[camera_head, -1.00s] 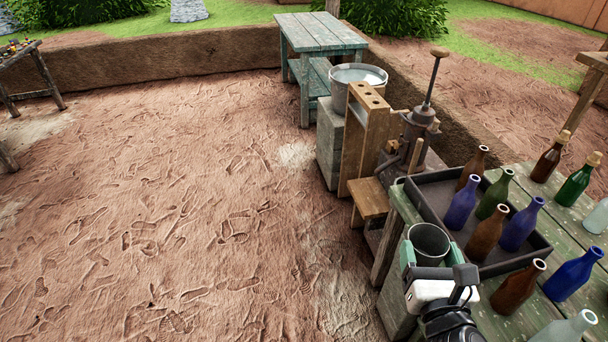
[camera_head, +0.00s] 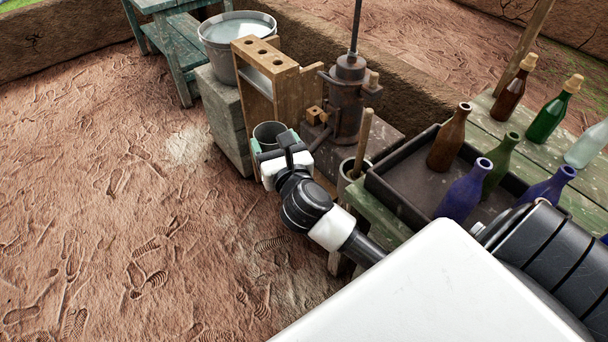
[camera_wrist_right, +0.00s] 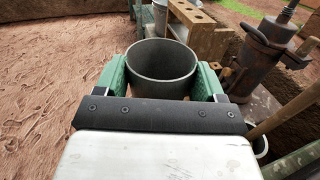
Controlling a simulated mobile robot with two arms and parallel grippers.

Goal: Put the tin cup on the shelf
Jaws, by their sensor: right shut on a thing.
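The grey metal tin cup (camera_head: 268,131) is held upright between the green fingers of my right gripper (camera_head: 274,144). In the right wrist view the tin cup (camera_wrist_right: 161,68) has its open mouth up, with a green finger of my right gripper (camera_wrist_right: 161,84) on each side. The cup is in front of the wooden rack (camera_head: 262,58), which has round holes in its top board and may be the shelf. The cup and gripper hide the rack's lower part. Whether the cup touches the rack cannot be told. My left gripper is not in view.
A bucket of water (camera_head: 238,32) stands on a grey block (camera_head: 222,115) left of the rack. A dark metal press (camera_head: 348,95) stands right of it. A dark tray (camera_head: 398,176) with bottles sits on the green table (camera_head: 482,112). The dirt floor at left is clear.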

